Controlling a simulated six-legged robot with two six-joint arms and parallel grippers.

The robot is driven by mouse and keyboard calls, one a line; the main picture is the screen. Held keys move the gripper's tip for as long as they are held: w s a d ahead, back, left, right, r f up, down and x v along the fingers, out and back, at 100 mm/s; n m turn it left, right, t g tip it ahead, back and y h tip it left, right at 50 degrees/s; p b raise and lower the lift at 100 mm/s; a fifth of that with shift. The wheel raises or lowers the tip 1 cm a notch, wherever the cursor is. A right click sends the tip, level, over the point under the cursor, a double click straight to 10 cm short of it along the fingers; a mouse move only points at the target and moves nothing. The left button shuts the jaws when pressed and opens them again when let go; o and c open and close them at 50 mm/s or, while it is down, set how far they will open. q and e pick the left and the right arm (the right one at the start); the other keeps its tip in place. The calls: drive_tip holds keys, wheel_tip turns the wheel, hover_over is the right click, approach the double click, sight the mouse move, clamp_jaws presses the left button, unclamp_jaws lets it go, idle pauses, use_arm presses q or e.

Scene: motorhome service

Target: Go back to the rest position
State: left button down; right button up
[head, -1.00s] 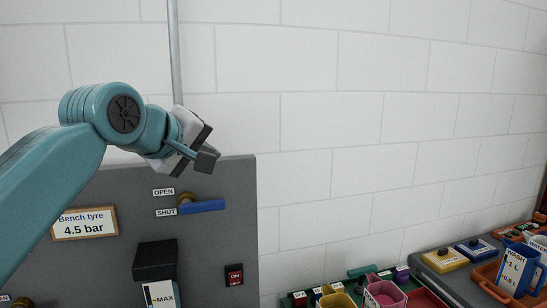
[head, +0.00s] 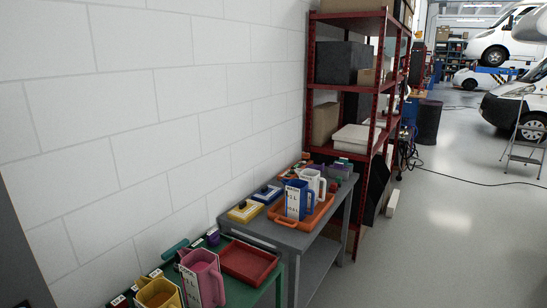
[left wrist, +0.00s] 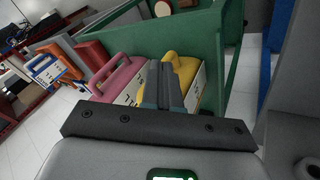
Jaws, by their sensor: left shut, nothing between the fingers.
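My left gripper (left wrist: 168,85) shows in the left wrist view with its two dark fingers together and nothing between them. Its fingertips overlap the yellow jug (left wrist: 183,58) in the picture, but I cannot tell how far away the jug is. The pink jug (left wrist: 121,80) is just left of the fingers. Neither arm shows in the head view, and my right gripper is in no view.
In the head view, a green bench (head: 262,300) holds the pink jug (head: 203,275), the yellow jug (head: 158,293) and a red tray (head: 248,262). A grey table (head: 243,216) carries an orange tray (head: 290,224) with jugs. Beyond stands a red shelf rack (head: 350,17). Open floor (head: 440,240) lies right.

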use_arm(q)
drive_tip(key=s+d+f+m+g+b, duration=0.1)
drive_tip(key=s+d+f+g, duration=0.1)
drive_tip(key=s+d+f, duration=0.3)
drive_tip(key=s+d+f+m+g+h+b, duration=0.1)
drive_tip(key=s+d+f, duration=0.3)
drive_tip(key=s+f, duration=0.7)
drive_tip(key=s+d+f+m+g+h+b, duration=0.1)
drive_tip(key=s+d+f+m+g+b, duration=0.1)
drive_tip(key=s+d+f, duration=0.3)
drive_tip(key=s+f, duration=0.3)
drive_tip(key=f, duration=0.1)
drive_tip(key=shift+d+f+m+g+b, duration=0.2)
drive_tip(key=shift+d+m+g+b, duration=0.1)
drive_tip(key=shift+m+b, duration=0.1)
